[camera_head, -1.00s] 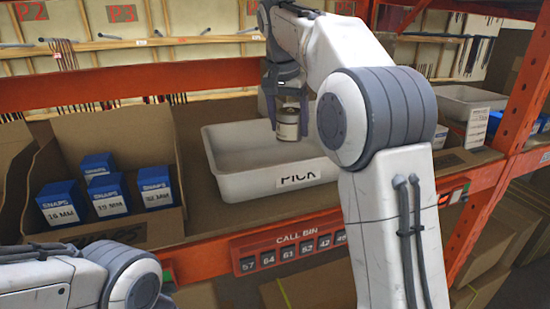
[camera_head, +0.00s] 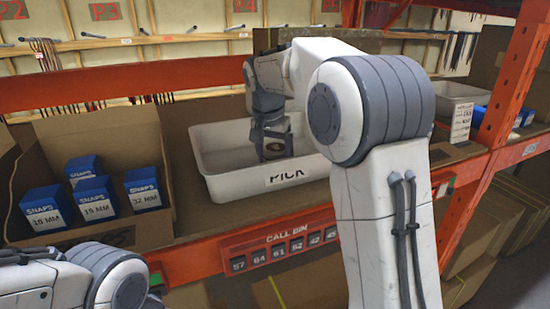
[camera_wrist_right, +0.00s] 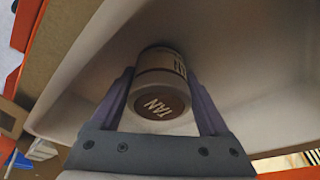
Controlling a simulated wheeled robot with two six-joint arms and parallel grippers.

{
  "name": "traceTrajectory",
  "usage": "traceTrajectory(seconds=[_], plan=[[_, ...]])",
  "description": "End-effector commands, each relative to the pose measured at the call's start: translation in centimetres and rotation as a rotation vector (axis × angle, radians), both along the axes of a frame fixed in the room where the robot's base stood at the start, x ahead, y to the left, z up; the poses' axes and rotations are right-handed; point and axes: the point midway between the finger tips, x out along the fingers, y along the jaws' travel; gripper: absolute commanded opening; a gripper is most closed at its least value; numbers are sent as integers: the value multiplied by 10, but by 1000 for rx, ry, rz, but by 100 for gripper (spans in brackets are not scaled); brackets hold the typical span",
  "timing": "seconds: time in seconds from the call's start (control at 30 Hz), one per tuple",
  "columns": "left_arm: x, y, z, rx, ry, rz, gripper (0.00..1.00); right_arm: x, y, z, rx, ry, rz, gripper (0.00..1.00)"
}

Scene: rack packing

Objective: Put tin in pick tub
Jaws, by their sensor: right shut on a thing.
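The tin (camera_wrist_right: 161,92), labelled TAN with a brown top, is between the two fingers of my right gripper (camera_wrist_right: 160,100) in the right wrist view. In the head view my right gripper (camera_head: 273,148) is shut on the tin (camera_head: 274,149), which shows only in part behind the fingers. The white pick tub (camera_head: 235,185), marked PICK, stands on the shelf. The gripper and tin are down inside the tub, below its back rim. I cannot tell whether the tin touches the tub floor. My left arm shows at the lower left, but its gripper is out of view.
A cardboard box (camera_head: 120,235) with several blue SNAPS boxes (camera_head: 85,190) stands left of the tub. An orange shelf beam (camera_head: 200,262) with call bin numbers runs in front. Another grey tub (camera_head: 460,92) stands at the right, past my arm.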

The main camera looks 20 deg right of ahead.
Motion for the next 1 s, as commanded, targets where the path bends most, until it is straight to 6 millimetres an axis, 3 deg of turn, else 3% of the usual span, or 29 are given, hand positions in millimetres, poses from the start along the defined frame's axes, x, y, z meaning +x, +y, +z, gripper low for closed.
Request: traceTrajectory(seconds=[0.13, 0.17, 0.2, 0.57, 0.67, 1.0], plan=[[0, 0, -3, 0, 0, 0, 0, 0, 0, -4, 0, 0, 0, 17], [0, 0, -3, 0, 0, 0, 0, 0, 0, -4, 0, 0, 0, 82], [0, 0, -2, 0, 0, 0, 0, 0, 0, -3, 0, 0, 0, 98], [0, 0, -1, 0, 0, 0, 0, 0, 1, 4, 0, -1, 0, 100], [0, 0, -4, 0, 0, 0, 0, -2, 4, 17, -1, -5, 1, 100], [0, 0, -7, 0, 0, 1, 0, -17, 17, 87, 0, -4, 1, 100]])
